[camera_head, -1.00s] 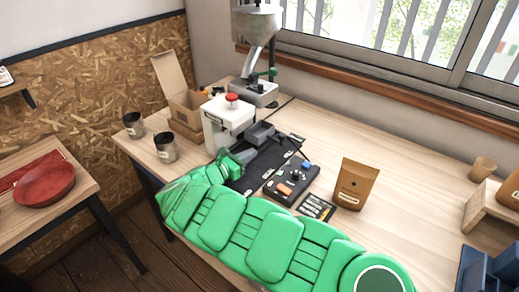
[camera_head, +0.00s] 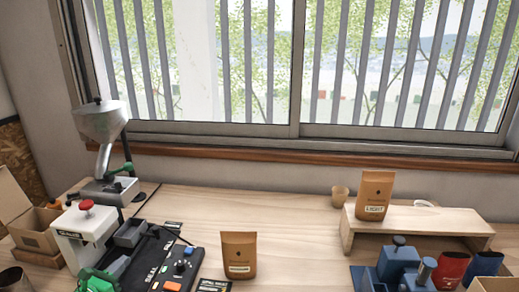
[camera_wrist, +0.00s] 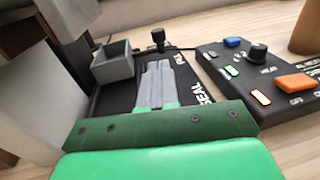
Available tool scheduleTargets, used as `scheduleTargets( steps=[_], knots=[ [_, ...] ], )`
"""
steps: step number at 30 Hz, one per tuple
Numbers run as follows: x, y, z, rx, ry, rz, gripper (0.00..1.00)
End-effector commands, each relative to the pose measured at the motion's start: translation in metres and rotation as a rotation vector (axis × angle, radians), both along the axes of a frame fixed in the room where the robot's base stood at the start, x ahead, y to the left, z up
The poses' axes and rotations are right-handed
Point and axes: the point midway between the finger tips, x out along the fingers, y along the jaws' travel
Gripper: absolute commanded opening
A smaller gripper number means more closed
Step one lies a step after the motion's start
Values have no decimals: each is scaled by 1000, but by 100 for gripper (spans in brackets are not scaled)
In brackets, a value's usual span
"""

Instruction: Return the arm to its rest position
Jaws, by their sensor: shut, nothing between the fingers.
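My gripper (camera_wrist: 157,84) shows in the wrist view as two grey fingers pressed together with nothing between them. It hangs over the black sealer base (camera_wrist: 196,88) marked "SEAL", just right of a small grey open box (camera_wrist: 113,66). In the head view only a green end part of my arm (camera_head: 97,282) shows at the lower left edge, in front of the white machine with a red knob (camera_head: 86,230). The rest of my arm is out of that view. I cannot tell whether the fingers touch the base.
A control box with an orange button (camera_wrist: 295,83) is right of the gripper. A brown bag (camera_head: 239,254) stands on the table. Another bag (camera_head: 374,194) stands on a wooden riser (camera_head: 430,218). A grinder (camera_head: 102,130) stands at back left. The table's middle back is clear.

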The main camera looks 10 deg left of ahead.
Motion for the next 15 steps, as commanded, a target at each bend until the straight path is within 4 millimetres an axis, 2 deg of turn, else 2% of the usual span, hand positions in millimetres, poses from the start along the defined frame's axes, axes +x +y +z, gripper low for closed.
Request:
scheduleTargets(
  steps=[5,9,15],
  knots=[
    [44,-44,34,54,-26,-114,0],
    [85,-100,69,124,-49,-243,0],
    [126,-184,116,235,-78,-426,0]
  ],
)
